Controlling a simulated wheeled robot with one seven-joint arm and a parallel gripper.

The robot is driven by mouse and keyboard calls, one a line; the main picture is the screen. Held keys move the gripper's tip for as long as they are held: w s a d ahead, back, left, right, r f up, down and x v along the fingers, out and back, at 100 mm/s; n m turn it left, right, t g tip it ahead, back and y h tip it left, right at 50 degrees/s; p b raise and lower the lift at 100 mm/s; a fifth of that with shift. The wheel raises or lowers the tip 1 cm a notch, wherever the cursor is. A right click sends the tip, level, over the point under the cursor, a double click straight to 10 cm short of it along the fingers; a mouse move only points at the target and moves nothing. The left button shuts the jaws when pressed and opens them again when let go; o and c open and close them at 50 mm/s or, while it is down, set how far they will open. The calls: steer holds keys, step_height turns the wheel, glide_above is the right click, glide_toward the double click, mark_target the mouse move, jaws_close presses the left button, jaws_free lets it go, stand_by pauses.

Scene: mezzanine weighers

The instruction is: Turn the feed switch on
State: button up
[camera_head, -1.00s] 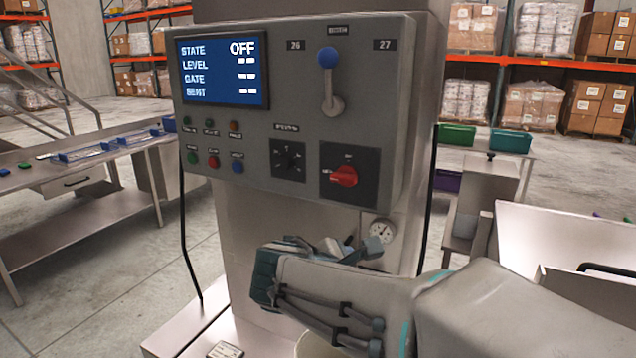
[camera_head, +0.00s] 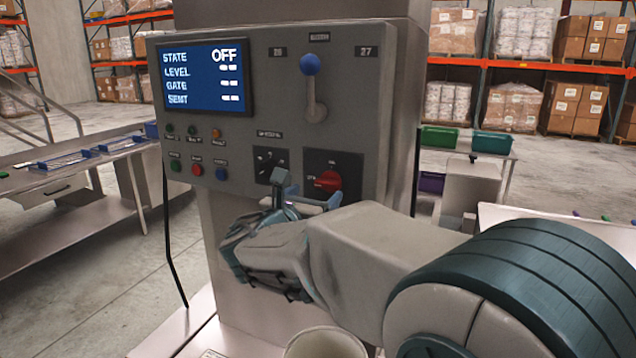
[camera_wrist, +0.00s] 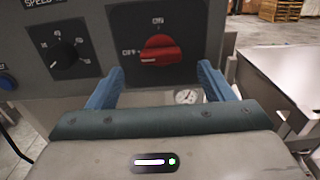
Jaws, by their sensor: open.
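The feed switch is a red rotary knob (camera_head: 328,181) on a black plate at the lower right of the grey control panel (camera_head: 215,140). In the wrist view the red knob (camera_wrist: 161,50) lies across the plate, toward the OFF mark at its left; ON is marked above. The display (camera_head: 206,77) reads STATE OFF. My gripper (camera_head: 306,190) is raised in front of the panel's lower edge, just below and beside the knob. In the wrist view its blue fingers (camera_wrist: 161,88) are spread apart and empty, below and on either side of the knob. Contact with the panel cannot be told.
A black speed dial (camera_head: 270,166) is left of the switch. A lever with a blue ball (camera_head: 310,65) stands above it. Several small buttons sit at the panel's lower left. A white bucket (camera_head: 325,343) stands below my arm.

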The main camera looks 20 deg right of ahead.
mark_target(325, 185)
steer(key=x, duration=0.6)
steer(key=shift+p, duration=0.4)
steer(key=c, duration=1)
